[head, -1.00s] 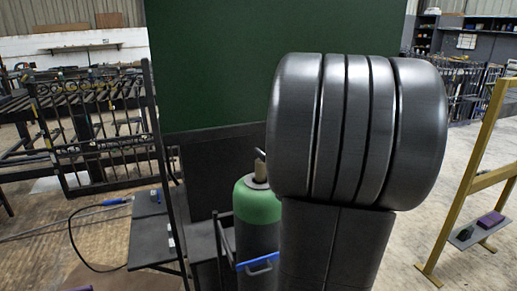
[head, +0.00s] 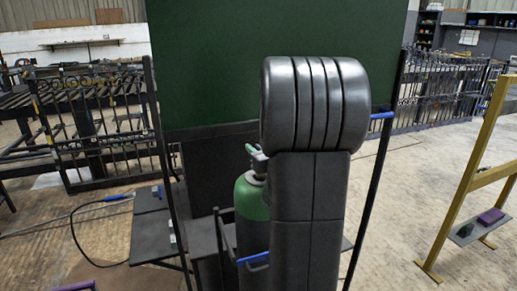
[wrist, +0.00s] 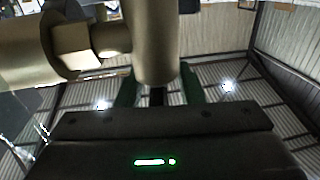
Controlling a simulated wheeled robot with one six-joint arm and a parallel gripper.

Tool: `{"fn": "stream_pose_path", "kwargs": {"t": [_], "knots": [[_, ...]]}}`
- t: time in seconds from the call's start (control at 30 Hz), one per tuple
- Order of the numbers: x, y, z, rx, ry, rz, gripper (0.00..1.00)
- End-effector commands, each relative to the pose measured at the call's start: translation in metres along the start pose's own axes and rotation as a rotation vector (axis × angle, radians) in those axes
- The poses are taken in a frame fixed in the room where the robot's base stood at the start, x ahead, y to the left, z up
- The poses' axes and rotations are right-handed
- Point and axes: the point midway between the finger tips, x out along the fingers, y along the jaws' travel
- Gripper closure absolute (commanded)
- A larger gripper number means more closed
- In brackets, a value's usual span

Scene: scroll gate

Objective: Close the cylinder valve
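The gas cylinder (head: 250,200) with a green shoulder stands upright left of my arm in the head view, its right side hidden by my arm. Its valve top is partly covered by a pale green part that looks like a finger of my gripper (head: 257,157). In the wrist view the brass valve (wrist: 155,40) looms close, with a side outlet to the left. The two green fingers of my gripper (wrist: 157,92) stand apart, one either side of the valve's lower end. I cannot tell whether they touch it.
A dark side shelf (head: 152,226) is to the left, a yellow frame (head: 465,185) to the right. Floor is clear between cart and yellow frame.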

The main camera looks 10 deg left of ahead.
Motion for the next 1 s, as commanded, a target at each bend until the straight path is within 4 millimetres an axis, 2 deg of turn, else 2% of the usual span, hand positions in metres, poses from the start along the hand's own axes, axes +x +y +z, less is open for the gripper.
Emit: {"fn": "stream_pose_path", "kwargs": {"t": [0.2,0.37,0.57,1.0], "knots": [[0.0,0.0001,0.0001,0.0,0.0,0.0,0.68],[-0.0001,0.0002,0.0001,0.0,0.0,0.0,0.99],[-0.0001,0.0001,0.0011,0.0,0.001,0.006,1.0],[-0.0003,0.0024,0.0016,-0.002,0.004,0.137,1.0]]}}
